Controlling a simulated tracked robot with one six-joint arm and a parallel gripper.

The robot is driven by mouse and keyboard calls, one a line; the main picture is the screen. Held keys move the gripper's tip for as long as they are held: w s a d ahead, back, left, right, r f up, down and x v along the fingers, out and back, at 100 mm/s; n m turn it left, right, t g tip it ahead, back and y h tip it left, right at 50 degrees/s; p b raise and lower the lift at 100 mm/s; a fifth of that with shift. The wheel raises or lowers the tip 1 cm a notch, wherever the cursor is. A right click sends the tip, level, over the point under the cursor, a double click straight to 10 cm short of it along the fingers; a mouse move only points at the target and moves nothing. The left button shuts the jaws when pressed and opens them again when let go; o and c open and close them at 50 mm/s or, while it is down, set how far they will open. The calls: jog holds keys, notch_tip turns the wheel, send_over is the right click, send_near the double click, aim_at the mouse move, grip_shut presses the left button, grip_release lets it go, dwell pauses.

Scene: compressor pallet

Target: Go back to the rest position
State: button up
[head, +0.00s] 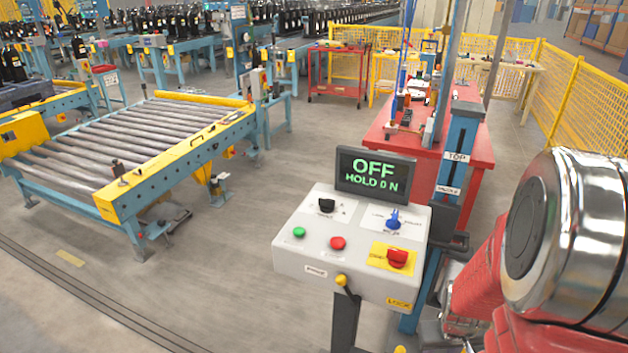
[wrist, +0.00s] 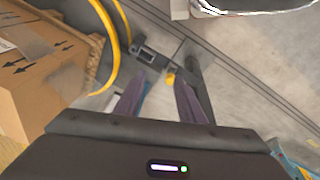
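My gripper (wrist: 160,95) shows in the wrist view, with its two dark fingers apart and grey floor between them. Nothing is held between the fingers. The head view does not show my gripper; only my red and chrome arm is there, at the right edge, beside the control box. The control box (head: 312,255) has a black knob, a blue knob, a green button, a red button and a red switch on a yellow plate. Its display (head: 375,176) reads "OFF" and "HOLD 0 N".
A blue column (head: 460,140) stands behind the box, near a red table (head: 465,150). A roller conveyor (head: 150,140) is at left, with open floor (head: 220,260) before it. Yellow fencing (head: 590,110) stands at right. The wrist view shows a cardboard box (wrist: 35,75) and a yellow hose (wrist: 112,45).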

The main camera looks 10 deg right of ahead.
jog(key=s+a+r+n+t+y, duration=0.1)
jog(key=a+r+t, duration=0.3)
jog(key=a+r, duration=1.9)
notch_tip(320, 180, up, 3)
jog(key=shift+s+r+n+y, duration=0.15)
jog(key=shift+s+n+y, duration=0.2)
jog(key=shift+n, duration=0.55)
jog(key=shift+d, duration=0.1)
dwell(0.9)
